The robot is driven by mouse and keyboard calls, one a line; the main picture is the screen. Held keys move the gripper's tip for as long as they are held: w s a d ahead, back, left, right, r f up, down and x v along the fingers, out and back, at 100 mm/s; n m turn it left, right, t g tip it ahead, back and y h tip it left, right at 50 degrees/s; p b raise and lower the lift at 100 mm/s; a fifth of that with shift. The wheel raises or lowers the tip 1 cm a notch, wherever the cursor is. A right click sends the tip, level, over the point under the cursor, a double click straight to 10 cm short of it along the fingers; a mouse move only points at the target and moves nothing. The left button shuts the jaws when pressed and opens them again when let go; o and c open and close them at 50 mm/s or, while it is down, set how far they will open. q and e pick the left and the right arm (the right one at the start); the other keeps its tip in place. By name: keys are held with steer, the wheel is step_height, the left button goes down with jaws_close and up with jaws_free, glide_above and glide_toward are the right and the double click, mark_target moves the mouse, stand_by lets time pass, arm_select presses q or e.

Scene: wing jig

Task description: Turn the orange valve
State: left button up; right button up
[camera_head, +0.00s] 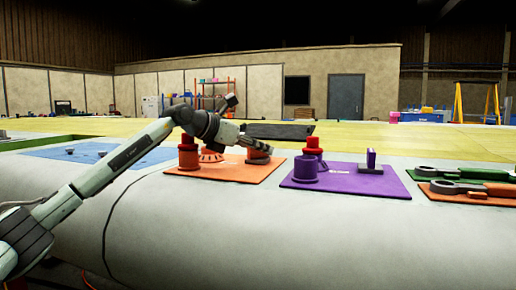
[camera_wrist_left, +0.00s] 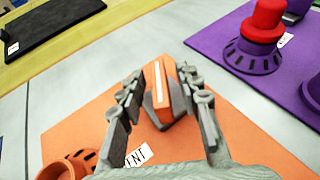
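The orange valve (camera_wrist_left: 168,92), a block-like handle with a white stripe on a grey base, stands on the orange mat (camera_wrist_left: 235,135) in the left wrist view. My left gripper (camera_wrist_left: 161,75) is open, with one grey finger on each side of the handle. Gaps show between handle and fingers; I cannot tell whether either touches it. In the head view my left gripper (camera_head: 252,146) is low over the right part of the orange mat (camera_head: 222,177) and hides most of the valve. My right gripper is in neither view.
On the orange mat stand a red-and-orange cylinder part (camera_head: 188,153) and a slotted orange part (camera_wrist_left: 68,168). A purple mat (camera_head: 345,187) with a red-topped part (camera_head: 313,147) lies to the right. A black panel (camera_wrist_left: 50,24) lies beyond.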

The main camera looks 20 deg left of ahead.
arm_select(q)
step_height(320, 180, up, 10)
stand_by(0.6)
